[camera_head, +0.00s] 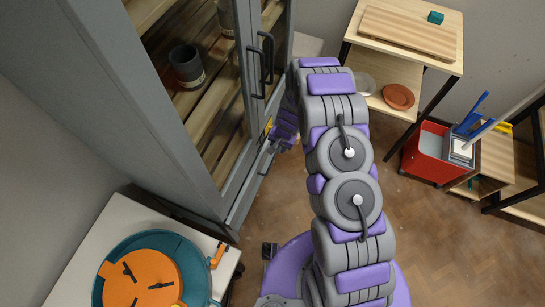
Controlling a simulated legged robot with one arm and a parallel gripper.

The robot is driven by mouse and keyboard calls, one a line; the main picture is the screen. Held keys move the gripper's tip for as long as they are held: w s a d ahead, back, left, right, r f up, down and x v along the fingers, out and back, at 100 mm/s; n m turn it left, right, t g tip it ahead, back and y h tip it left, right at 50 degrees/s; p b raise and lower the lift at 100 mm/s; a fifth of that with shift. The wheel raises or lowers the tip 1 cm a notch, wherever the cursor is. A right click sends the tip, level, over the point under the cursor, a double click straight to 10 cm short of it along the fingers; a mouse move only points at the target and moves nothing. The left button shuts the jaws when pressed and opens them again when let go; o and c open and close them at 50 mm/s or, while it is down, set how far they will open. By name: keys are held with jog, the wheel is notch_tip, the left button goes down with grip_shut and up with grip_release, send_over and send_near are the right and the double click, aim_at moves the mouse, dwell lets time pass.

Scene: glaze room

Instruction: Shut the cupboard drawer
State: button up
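The grey cupboard (238,190) stands at the left, with glass doors and dark bar handles (259,62) on its front. I cannot clearly make out the drawer; the part of the front around my gripper is narrow and steeply angled. My arm reaches away from the camera and bends left toward the cupboard front. My gripper (270,132) is close against that front, below the door handles. A small yellow part shows beside it. Its fingers are too small and partly hidden, so I cannot tell whether they are open or touching the cupboard.
Dark cups (186,65) stand on shelves behind the glass. A white table with a teal and orange wheel (140,280) is at lower left. A wooden stand (405,38) with a board and a red bin (428,152) are at right. Brown floor (450,240) is clear at lower right.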

aim_at(272, 161)
jog(key=f, duration=0.4)
jog(key=a+f+b, duration=0.1)
jog(key=f, duration=0.3)
jog(key=w+a+f+b, duration=0.1)
jog(key=f, duration=0.4)
jog(key=shift+f, duration=0.8)
jog(key=shift+a, duration=0.1)
jog(key=shift+c, duration=0.4)
grip_shut()
jog(key=shift+w, duration=0.1)
